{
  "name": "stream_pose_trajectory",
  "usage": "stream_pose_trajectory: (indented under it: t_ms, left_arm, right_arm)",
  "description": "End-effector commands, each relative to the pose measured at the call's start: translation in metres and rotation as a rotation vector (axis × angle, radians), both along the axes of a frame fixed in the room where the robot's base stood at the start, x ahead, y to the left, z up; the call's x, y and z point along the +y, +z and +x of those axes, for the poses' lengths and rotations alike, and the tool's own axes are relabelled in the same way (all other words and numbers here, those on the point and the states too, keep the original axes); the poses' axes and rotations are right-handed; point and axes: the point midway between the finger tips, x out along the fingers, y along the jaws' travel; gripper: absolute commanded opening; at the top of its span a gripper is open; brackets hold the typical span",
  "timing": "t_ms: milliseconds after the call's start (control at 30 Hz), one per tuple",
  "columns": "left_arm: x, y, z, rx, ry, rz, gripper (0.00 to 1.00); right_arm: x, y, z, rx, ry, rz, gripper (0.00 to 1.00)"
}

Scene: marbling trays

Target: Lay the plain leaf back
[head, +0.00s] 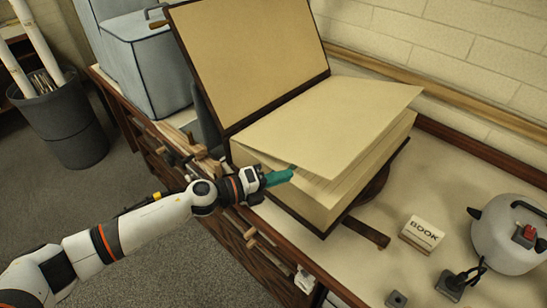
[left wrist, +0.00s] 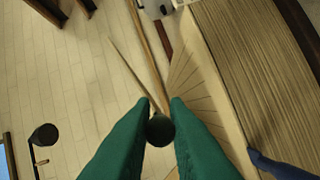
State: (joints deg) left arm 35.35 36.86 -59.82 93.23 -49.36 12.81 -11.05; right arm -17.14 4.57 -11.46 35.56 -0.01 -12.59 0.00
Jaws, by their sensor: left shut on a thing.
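A thick open book (head: 325,215) lies on the bench, its dark cover board (head: 250,60) standing up at the back. A pale plain leaf (head: 335,120) is lifted at an angle above the page block. My left gripper (head: 288,174) is at the near edge of this leaf, its green fingertips shut on it. In the left wrist view the fingertips (left wrist: 168,106) come together at a thin leaf (left wrist: 135,72) seen edge-on. Fanned pages (left wrist: 203,85) and the page block (left wrist: 255,75) lie to their right. The exact pinch is too small to make out. My right gripper is out of view.
A rounded pale metal pot (head: 500,240) and small dark blocks (head: 449,285) are farther right. A blue-grey case (head: 148,65) is behind left. A dark bin (head: 62,120) stands on the floor.

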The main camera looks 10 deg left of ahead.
Motion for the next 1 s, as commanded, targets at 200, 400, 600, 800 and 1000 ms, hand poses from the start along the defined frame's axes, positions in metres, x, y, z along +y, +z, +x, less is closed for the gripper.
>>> stream_pose_trajectory:
  t_ms: [200, 400, 600, 800, 1000]
  left_arm:
    - [-0.004, -0.023, -0.003, -0.050, 0.001, 0.066, 0.00]
    - [-0.005, -0.031, -0.003, -0.071, 0.002, 0.091, 0.00]
    - [-0.005, -0.033, -0.003, -0.074, 0.003, 0.095, 0.00]
    - [-0.004, -0.033, -0.003, -0.074, 0.003, 0.095, 0.00]
    - [-0.004, -0.033, -0.003, -0.074, 0.003, 0.094, 0.36]
  right_arm:
    - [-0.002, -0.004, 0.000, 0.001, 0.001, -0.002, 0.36]
    - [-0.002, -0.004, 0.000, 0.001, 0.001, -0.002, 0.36]
    - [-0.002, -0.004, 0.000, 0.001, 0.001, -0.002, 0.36]
    - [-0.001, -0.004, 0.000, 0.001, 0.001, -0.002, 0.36]
    - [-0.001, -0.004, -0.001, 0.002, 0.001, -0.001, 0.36]
